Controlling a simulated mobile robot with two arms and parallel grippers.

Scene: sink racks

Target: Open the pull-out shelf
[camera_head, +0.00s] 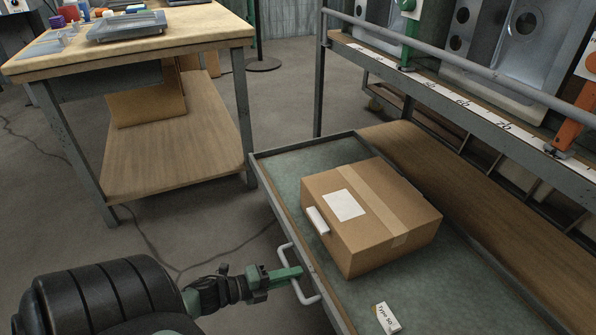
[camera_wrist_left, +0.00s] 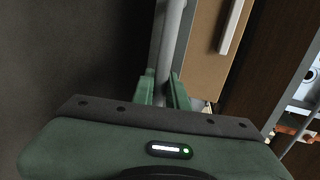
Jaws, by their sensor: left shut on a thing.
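The pull-out shelf (camera_head: 257,158) has a grey metal rim and a greenish surface. It stands out from the rack toward the left, at a low level. Its pale handle (camera_head: 309,298) is a bracket on the near-left rim. My left gripper (camera_head: 291,272) comes in from the left and is shut on this handle. In the left wrist view, a grey bar (camera_wrist_left: 168,55) runs between the two green fingers (camera_wrist_left: 164,92). My right gripper is not in view.
A taped cardboard box (camera_head: 352,238) with a white label sits on the shelf, and a small "Type 50" card (camera_head: 388,318) lies in front. The rack (camera_head: 440,75) holds metal sinks at the right. A workbench (camera_head: 190,35) stands back left.

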